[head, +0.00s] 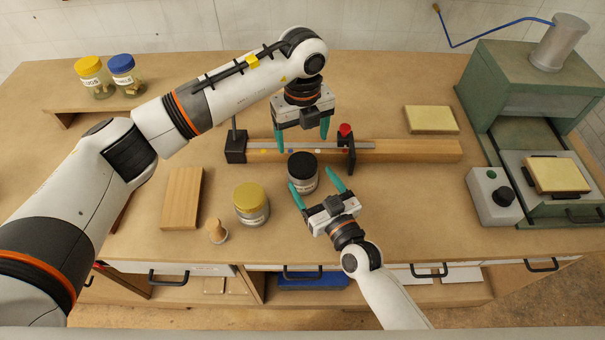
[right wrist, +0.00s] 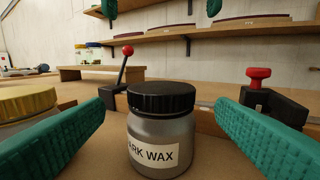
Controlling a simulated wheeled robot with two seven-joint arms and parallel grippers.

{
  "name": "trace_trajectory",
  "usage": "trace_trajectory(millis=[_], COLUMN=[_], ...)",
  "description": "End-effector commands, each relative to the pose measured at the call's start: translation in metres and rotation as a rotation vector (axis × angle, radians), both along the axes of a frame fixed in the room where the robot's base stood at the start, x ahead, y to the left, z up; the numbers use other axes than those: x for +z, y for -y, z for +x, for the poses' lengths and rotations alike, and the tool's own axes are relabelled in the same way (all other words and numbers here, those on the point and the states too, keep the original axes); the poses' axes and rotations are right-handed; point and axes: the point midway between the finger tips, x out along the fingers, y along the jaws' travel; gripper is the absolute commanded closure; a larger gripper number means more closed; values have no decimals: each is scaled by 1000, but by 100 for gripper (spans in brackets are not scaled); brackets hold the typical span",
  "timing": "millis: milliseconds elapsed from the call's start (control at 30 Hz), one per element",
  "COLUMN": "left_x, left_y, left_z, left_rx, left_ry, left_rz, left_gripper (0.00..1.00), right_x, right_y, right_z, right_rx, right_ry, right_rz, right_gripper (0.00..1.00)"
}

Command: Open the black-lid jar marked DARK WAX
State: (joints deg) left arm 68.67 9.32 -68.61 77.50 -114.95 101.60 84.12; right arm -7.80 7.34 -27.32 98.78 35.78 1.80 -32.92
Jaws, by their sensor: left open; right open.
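The black-lid jar (head: 303,177) stands upright on the bench, its lid on. In the right wrist view the jar (right wrist: 160,130) shows a pale label reading "ARK WAX", the first letter out of sight. My right gripper (head: 314,184) is open with its teal fingers pointing at the jar from the front; in the right wrist view the fingers stand apart on either side of the jar, not visibly touching it. My left gripper (head: 301,133) is open and empty, pointing down above and just behind the jar. I cannot tell its exact height over the lid.
A yellow-lid jar (head: 251,204), wooden knob (head: 217,231) and wood block (head: 181,198) lie left of the jar. A clamp with a red knob (head: 346,131) and a long wooden beam (head: 410,151) are close behind. A green press (head: 530,95) stands at right.

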Motion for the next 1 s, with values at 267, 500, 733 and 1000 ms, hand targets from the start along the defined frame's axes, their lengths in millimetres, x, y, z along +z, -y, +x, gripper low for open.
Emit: trace_trajectory(millis=[267,500,733,1000], left_x=[0,0,0,0], left_y=[0,0,0,0], left_z=[0,0,0,0], left_rx=[0,0,0,0], left_ry=[-1,-1,-1,-1], left_rz=[-1,-1,-1,-1], left_gripper=[20,20,20,20], right_x=[-24,-25,-25,-26], right_y=[-14,-29,-34,-34], right_z=[28,58,67,67], right_rx=[-1,-1,0,0], right_ry=[4,2,0,0], right_rz=[2,0,1,1], right_gripper=[21,21,21,27])
